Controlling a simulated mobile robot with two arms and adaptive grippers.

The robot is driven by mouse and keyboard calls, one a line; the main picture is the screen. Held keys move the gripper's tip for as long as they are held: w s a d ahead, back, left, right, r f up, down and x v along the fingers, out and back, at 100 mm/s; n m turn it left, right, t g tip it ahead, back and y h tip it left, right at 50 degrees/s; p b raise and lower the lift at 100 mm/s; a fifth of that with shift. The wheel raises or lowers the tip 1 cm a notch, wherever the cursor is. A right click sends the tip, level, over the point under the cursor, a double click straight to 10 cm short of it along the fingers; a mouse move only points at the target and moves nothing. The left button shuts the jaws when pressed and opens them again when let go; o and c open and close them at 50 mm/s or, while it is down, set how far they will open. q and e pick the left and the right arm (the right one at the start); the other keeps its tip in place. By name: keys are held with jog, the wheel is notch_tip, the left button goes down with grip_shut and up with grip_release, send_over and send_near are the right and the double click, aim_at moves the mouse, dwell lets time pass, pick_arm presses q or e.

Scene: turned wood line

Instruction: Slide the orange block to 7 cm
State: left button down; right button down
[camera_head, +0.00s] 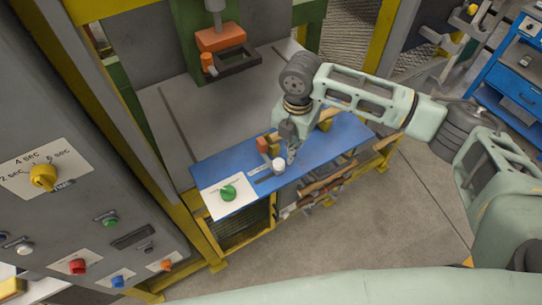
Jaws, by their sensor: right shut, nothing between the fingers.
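A small orange-brown block (263,145) stands on the blue bench top (215,165), just left of my right gripper. My right gripper (291,156) points down over the bench, shut and empty, with its fingertips close to a white round knob (278,165). A gap shows between the gripper and the block. A small marked label (257,169) lies in front of the block; its figures are too small to read. A larger orange block (220,39) is on the press above a dark frame. My left gripper is not in view.
A green knob (228,192) sits on a white plate at the bench's front left. A grey control panel (95,150) with a yellow dial (43,177) and coloured buttons fills the left. A blue cabinet (510,75) stands at right. Floor is clear at lower right.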

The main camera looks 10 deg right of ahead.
aim_at(282, 161)
jog(key=shift+f, duration=0.25)
dwell(0.4)
jog(key=shift+f+b, duration=0.8)
jog(key=shift+f, duration=1.35)
jog(key=shift+s+a+p, duration=0.3)
jog(key=shift+a+p, duration=0.1)
jog(key=shift+a, duration=0.35)
jog(key=shift+s+a+p, duration=0.3)
jog(key=shift+a+p, duration=0.05)
jog(key=shift+a, duration=0.4)
dwell(0.4)
jog(key=shift+r, duration=0.1)
notch_tip(282, 161, up, 7)
jog(key=d+p, duration=0.1)
jog(key=p, duration=0.6)
jog(key=shift+w, duration=0.25)
dwell(0.5)
